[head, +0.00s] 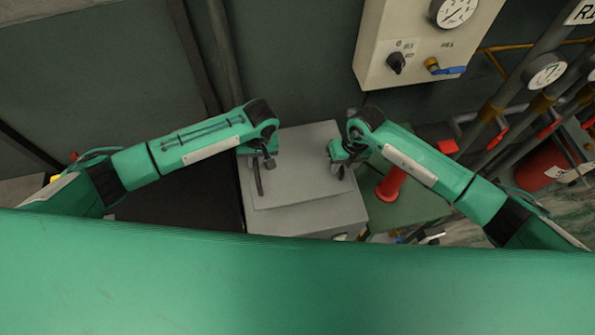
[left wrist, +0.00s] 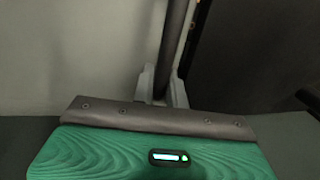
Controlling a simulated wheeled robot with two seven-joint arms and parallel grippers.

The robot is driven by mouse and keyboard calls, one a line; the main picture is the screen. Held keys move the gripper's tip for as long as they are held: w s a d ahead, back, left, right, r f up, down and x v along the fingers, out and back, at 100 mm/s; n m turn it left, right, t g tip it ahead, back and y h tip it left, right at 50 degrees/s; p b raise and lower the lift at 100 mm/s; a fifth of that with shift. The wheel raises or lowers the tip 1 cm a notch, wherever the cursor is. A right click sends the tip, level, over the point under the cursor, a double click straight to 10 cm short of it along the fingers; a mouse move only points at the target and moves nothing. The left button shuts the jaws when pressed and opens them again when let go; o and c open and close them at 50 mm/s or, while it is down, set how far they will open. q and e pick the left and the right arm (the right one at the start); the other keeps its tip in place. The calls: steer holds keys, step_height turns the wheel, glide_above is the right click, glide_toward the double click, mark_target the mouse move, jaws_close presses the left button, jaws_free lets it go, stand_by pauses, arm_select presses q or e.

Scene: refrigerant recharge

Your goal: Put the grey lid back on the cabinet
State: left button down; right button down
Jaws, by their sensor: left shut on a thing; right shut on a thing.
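The grey lid (head: 298,165) is a flat light-grey panel in the middle of the head view. It lies level over the grey cabinet (head: 312,219), whose near part shows below the lid's near edge. I cannot tell whether the lid rests on the cabinet or hangs just above it. My left gripper (head: 262,175) is at the lid's left side. In the left wrist view its fingers (left wrist: 162,92) are shut on a dark bar (left wrist: 174,45), apparently a lid handle. My right gripper (head: 339,168) is shut at the lid's right side; its handle is mostly hidden.
A control box (head: 410,40) with a gauge, knob and blue-handled valve hangs behind the cabinet. A red object (head: 391,184) stands on a green surface (head: 412,205) close on the right. Pipes with gauges and a red cylinder (head: 543,165) are farther right. A dark surface (head: 190,195) lies left.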

arm_select(q)
steer(key=c, duration=1.4)
jaws_free()
arm_select(e)
steer(key=c, duration=1.4)
jaws_free()
steer(key=shift+d+r, duration=0.1)
steer(key=shift+r, duration=0.15)
arm_select(q)
step_height(320, 180, up, 12)
steer(key=d, duration=0.2)
steer(key=shift+w+d, duration=0.15)
steer(key=shift+w, duration=0.15)
arm_select(e)
step_height(320, 180, up, 11)
steer(key=d, duration=0.2)
steer(key=shift+w+r, duration=0.2)
steer(key=shift+w, duration=0.1)
arm_select(q)
steer(key=shift+s+f, duration=0.1)
steer(key=shift+f, duration=0.05)
arm_select(e)
steer(key=shift+f, duration=0.1)
